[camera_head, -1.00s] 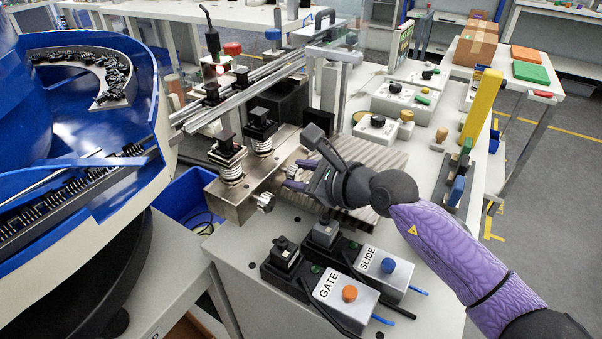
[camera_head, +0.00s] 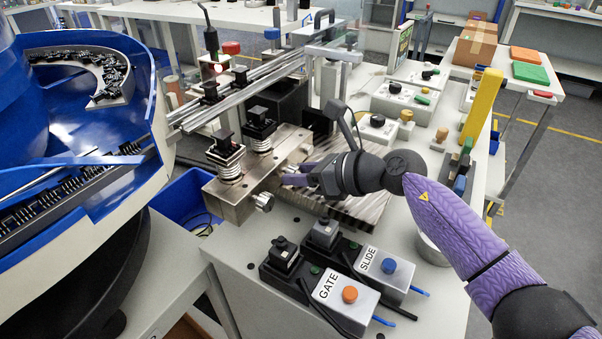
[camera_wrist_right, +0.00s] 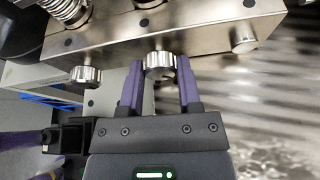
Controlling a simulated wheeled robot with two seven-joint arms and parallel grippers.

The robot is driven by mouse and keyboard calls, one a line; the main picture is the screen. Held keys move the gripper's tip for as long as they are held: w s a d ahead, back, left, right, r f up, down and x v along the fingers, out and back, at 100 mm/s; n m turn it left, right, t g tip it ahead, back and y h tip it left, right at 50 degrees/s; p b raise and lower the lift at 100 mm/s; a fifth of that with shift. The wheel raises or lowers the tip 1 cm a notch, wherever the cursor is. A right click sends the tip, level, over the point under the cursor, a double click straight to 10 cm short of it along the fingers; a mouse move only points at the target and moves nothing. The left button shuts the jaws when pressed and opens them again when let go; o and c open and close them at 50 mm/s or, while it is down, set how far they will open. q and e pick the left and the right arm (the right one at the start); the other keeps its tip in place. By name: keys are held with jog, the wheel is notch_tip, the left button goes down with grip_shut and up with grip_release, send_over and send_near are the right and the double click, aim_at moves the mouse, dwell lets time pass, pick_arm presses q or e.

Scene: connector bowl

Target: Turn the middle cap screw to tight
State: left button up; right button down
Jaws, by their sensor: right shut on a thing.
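The middle cap screw (camera_wrist_right: 160,64) is a knurled silver knob on the front face of the steel block (camera_wrist_right: 195,27). My right gripper (camera_wrist_right: 160,70) is shut on it, with a purple finger on each side. In the head view my right gripper (camera_head: 284,176) reaches the block (camera_head: 232,204) from the right; the middle screw is hidden there by the fingers. A second knurled cap screw (camera_wrist_right: 86,74) is to the left in the wrist view and also shows in the head view (camera_head: 264,201). A smoother round knob (camera_wrist_right: 243,45) is to the right. My left gripper is not in view.
Spring-mounted black parts (camera_head: 228,150) stand on the block. The GATE box (camera_head: 335,290) and SLIDE box (camera_head: 384,262) are in front of it. A blue bin (camera_head: 185,197) is at the left, beside the large blue bowl feeder (camera_head: 110,190). A ribbed metal plate (camera_head: 360,207) lies under my gripper.

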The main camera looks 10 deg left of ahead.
dwell(0.3)
jog(key=c, duration=0.6)
grip_release()
jog(key=shift+o, duration=1.6)
jog(key=p+v, duration=0.3)
jog(key=v, duration=0.6)
jog(key=shift+w+r+p, duration=0.1)
jog(key=shift+p, duration=0.2)
jog(key=shift+d+r, duration=0.1)
jog(key=shift+d, duration=0.35)
